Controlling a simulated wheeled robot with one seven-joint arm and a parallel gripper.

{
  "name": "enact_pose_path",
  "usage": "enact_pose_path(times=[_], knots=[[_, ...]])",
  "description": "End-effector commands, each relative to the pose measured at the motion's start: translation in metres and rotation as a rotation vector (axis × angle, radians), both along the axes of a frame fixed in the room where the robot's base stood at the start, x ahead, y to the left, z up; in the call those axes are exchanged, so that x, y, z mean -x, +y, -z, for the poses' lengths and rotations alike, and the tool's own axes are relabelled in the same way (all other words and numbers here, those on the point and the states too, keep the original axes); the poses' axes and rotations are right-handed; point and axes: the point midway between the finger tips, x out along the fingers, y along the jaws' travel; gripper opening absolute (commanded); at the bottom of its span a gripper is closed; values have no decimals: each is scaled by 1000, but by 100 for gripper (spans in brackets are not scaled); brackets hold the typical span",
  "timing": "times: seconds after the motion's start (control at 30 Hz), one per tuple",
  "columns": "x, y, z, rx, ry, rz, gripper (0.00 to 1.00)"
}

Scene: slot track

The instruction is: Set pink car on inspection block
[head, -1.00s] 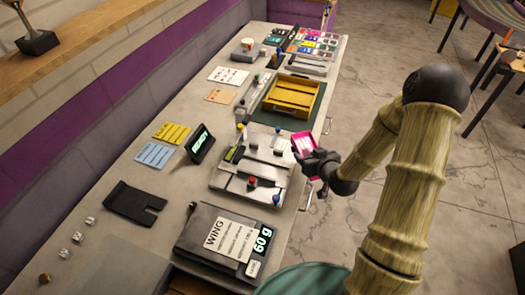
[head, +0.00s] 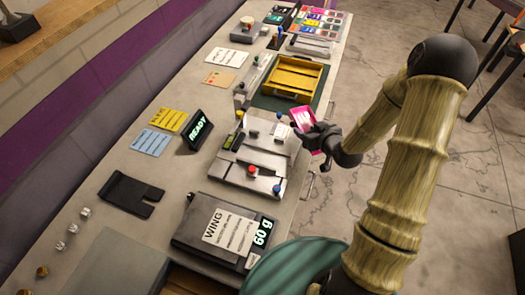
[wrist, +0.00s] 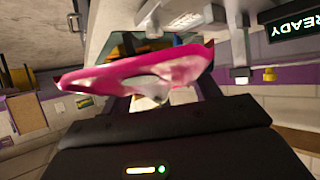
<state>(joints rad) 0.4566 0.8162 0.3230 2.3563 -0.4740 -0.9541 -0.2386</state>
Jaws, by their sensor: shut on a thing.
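The pink car (head: 301,115) is held in my gripper (head: 313,128), tilted, in the air at the right edge of the bench. In the wrist view the pink car (wrist: 118,73) spans the middle, with a pale patch underneath; my dark gripper (wrist: 160,125) fills the lower part and its fingertips are hidden. The grey metal block (head: 236,172), with rails, a red knob and a blue knob, sits on the bench just left of my gripper. Which part of it is the inspection block I cannot tell. The car looks clear of it.
A yellow tray (head: 292,76) lies on a dark green mat beyond the block. A black READY display (head: 198,130) stands to the left. A dark scale box (head: 212,235) reading 60 g is nearer. Cards, a black bracket (head: 130,194) and small parts lie at left.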

Motion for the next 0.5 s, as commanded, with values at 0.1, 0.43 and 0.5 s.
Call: enact_pose_path(times=[0.1, 0.43, 0.5], knots=[[-2, 2, -2, 3, -4, -73, 34], [6, 8, -3, 2, -1, -275, 34], [9, 8, -2, 2, -2, -317, 34]])
